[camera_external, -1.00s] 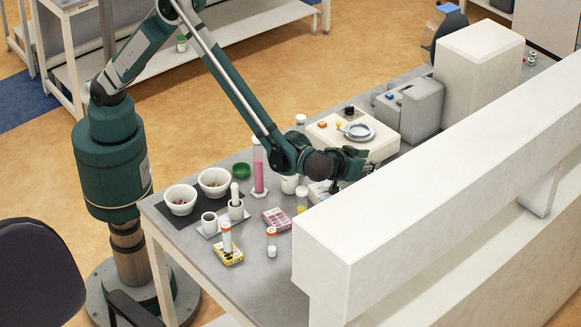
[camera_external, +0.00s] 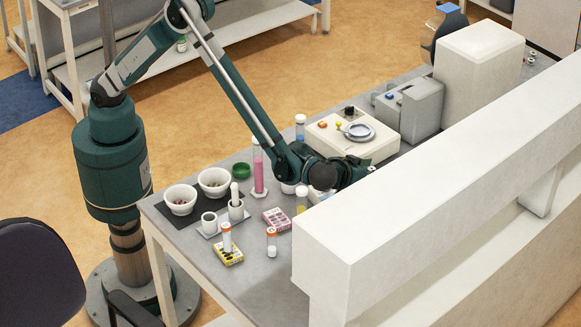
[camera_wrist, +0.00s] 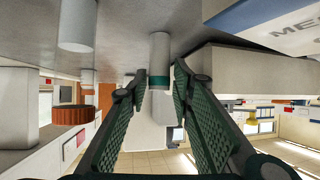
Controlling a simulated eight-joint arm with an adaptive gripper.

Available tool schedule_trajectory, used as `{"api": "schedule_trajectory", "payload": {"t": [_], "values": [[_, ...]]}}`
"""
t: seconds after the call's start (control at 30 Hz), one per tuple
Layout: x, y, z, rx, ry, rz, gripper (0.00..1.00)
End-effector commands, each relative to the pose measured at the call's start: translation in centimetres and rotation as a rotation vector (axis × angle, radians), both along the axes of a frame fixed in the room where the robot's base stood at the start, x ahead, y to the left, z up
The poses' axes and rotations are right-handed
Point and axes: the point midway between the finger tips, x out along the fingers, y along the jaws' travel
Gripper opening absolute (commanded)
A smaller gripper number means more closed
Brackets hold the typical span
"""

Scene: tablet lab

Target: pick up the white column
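The two dark green ridged fingers of my gripper (camera_wrist: 159,80) are open, one on each side of the column. Gaps show beside it, and I cannot tell whether its near end lies between the tips. In the external view my gripper (camera_external: 354,171) is low over the bench beside the white shelf. I cannot make out the banded column there; the arm or shelf may hide it.
Another plain white column (camera_wrist: 77,25) stands to the left in the wrist view. A white box with lettering (camera_wrist: 270,14) is at upper right. In the external view, a pink-filled tube (camera_external: 258,172), a white instrument (camera_external: 335,137) and the long white shelf (camera_external: 430,190) surround the arm.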

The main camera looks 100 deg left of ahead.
Motion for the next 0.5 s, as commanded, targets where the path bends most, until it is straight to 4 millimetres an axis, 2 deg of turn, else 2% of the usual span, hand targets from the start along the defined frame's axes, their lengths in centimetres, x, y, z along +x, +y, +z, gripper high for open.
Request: {"api": "schedule_trajectory", "payload": {"t": [0.5], "values": [[0.34, 0.38, -0.33, 0.0, 0.0, -0.002, 0.24]]}}
